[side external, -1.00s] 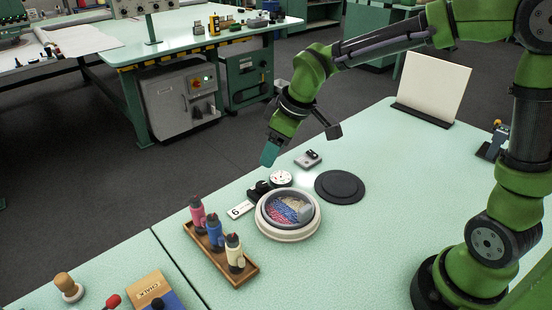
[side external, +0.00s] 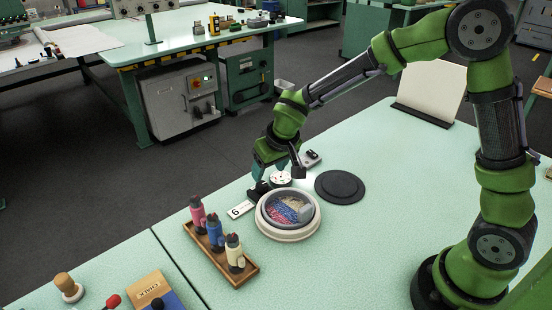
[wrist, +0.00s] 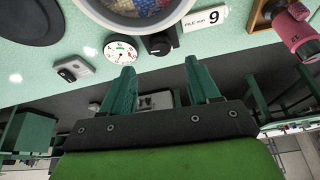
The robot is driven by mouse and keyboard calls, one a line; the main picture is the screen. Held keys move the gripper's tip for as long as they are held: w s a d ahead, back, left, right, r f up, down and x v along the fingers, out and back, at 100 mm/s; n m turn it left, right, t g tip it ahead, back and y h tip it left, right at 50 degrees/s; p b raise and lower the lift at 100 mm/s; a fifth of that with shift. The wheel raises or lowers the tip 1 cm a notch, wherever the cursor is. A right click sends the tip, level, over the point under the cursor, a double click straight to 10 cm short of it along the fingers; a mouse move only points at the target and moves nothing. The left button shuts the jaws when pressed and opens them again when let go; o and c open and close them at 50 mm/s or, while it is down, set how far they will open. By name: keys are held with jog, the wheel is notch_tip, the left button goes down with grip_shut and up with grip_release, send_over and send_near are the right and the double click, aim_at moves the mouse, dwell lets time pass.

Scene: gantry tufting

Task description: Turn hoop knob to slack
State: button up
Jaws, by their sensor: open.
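The hoop (side external: 265,222) is a round pale ring with a grey inner rim around blue, red and tan tufting. It also shows at the top of the wrist view (wrist: 110,20). The black hoop knob (wrist: 158,44) sits at its edge, next to a white dial gauge (wrist: 121,52) with a coloured scale. In the side view the knob (side external: 259,189) is partly hidden by my gripper (side external: 259,178). My gripper (wrist: 160,66) is open and empty. In the wrist view the knob lines up with the gap, just beyond the fingertips; I see no contact.
A small numbered card (side external: 240,209) lies beside the knob. A wooden tray (side external: 237,279) holds pink, blue and cream bottles. A grey device (wrist: 73,70) and a dark round disc (side external: 340,186) lie on the other side. The table's far edge runs close behind the knob.

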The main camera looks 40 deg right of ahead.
aim_at(263, 185)
jog(key=x, duration=0.7)
jog(key=shift+w+f, duration=0.15)
jog(key=c, duration=1)
jog(key=shift+c, duration=0.2)
